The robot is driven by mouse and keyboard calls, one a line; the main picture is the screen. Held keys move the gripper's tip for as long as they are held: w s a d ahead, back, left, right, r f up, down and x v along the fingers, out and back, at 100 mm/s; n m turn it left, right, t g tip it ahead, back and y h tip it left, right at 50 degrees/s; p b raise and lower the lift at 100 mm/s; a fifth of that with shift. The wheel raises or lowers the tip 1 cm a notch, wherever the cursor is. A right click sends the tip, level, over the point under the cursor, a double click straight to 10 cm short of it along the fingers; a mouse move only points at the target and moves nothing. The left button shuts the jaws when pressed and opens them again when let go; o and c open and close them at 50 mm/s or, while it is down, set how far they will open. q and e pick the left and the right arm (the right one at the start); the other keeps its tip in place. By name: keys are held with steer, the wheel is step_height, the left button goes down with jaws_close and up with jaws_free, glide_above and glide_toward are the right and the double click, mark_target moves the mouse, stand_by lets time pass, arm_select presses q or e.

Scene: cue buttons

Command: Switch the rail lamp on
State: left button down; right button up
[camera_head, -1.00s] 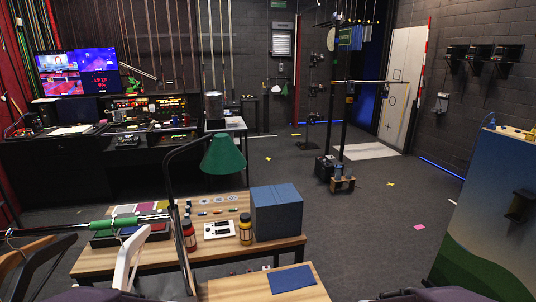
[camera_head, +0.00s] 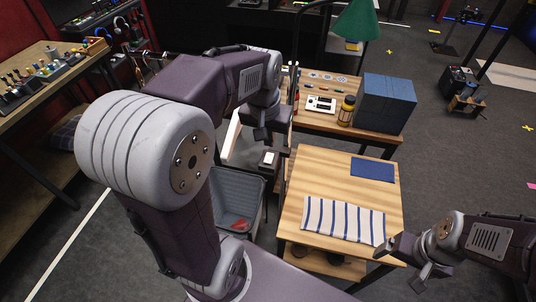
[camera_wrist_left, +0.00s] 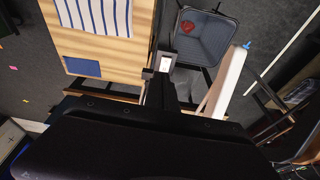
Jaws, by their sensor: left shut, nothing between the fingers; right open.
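A small white switch plate (camera_head: 268,158) in a dark housing sits by the left edge of the near wooden table. It also shows in the left wrist view (camera_wrist_left: 165,63). My left gripper (camera_head: 267,139) points down just above the switch, shut and empty. In the left wrist view its tip (camera_wrist_left: 156,76) is close to the switch; I cannot tell whether they touch. My right gripper (camera_head: 408,262) is open and empty at the table's front right corner.
The near table (camera_head: 310,180) bears a striped cloth (camera_head: 343,221) and a blue cloth (camera_head: 372,169). A grey bin (camera_head: 238,190) with a red thing in it stands left of the table. A blue box (camera_head: 384,103) and bottle (camera_head: 346,110) stand on the table behind.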

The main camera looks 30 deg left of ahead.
mark_target(267, 161)
arm_select(q)
steer(key=shift+n, duration=0.3)
steer(key=x, duration=0.4)
steer(key=a+x, duration=0.1)
steer(key=x, duration=0.3)
steer(key=a+x, duration=0.1)
steer(key=x, duration=0.3)
steer(key=shift+w+r, duration=0.15)
steer(key=shift+w, duration=0.15)
steer(key=shift+f+p, duration=0.3)
steer(key=shift+f, duration=0.25)
steer(key=shift+f, duration=0.1)
steer(key=shift+s+f+b, duration=0.1)
steer(key=shift+f+b, duration=0.2)
steer(key=shift+b, duration=0.05)
steer(key=shift+r, duration=0.2)
